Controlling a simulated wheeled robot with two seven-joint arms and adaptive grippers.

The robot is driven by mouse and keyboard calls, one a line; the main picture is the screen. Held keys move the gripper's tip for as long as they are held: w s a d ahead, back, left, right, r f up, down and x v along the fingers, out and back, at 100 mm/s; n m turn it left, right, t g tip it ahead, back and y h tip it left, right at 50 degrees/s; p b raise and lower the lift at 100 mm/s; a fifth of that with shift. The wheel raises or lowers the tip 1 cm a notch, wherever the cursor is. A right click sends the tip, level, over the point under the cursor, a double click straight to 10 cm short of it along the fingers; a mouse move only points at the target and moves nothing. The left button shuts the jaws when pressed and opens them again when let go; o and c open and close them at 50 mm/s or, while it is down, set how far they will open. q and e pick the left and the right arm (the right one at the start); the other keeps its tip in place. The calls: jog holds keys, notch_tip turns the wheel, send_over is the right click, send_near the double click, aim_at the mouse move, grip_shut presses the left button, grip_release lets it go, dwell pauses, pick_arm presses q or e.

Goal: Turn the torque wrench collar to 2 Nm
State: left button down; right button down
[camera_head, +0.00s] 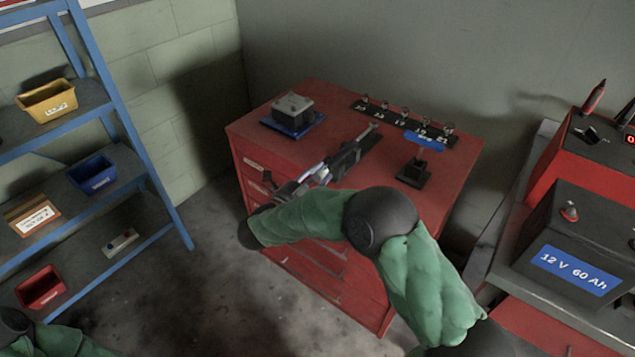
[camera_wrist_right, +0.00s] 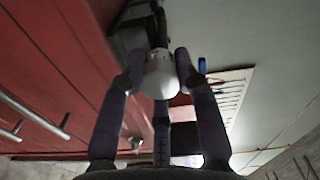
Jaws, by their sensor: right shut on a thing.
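The torque wrench (camera_head: 350,155) is a dark tool on top of the red cabinet, pointing away toward the back. Its near end, the pale collar (camera_wrist_right: 160,75), sits between the fingers of my right gripper (camera_wrist_right: 159,82) in the right wrist view. My right gripper (camera_head: 316,174) is shut on the collar at the cabinet's front left edge. Its fingers hide part of the collar, and I cannot read a torque setting. My left gripper is out of view; only part of my left arm shows at the lower left.
The red cabinet (camera_head: 255,130) also carries a grey block on a blue base (camera_head: 292,110), a row of small pieces on a black strip (camera_head: 395,117) and a black stand with a blue sign (camera_head: 415,165). A battery (camera_head: 575,250) stands right. Blue shelves (camera_head: 150,200) stand left.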

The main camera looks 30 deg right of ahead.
jog(key=m+b, duration=0.2)
jog(key=m, duration=0.1)
jog(key=shift+f+m, duration=0.15)
jog(key=shift+m, duration=0.15)
jog(key=shift+m+b, duration=0.6)
jog(key=shift+m, duration=1.1)
jog(key=c, duration=0.9)
grip_release()
jog(key=shift+a, duration=0.1)
jog(key=v, duration=1.1)
jog(key=shift+s+a, duration=0.15)
jog(key=shift+a, duration=0.2)
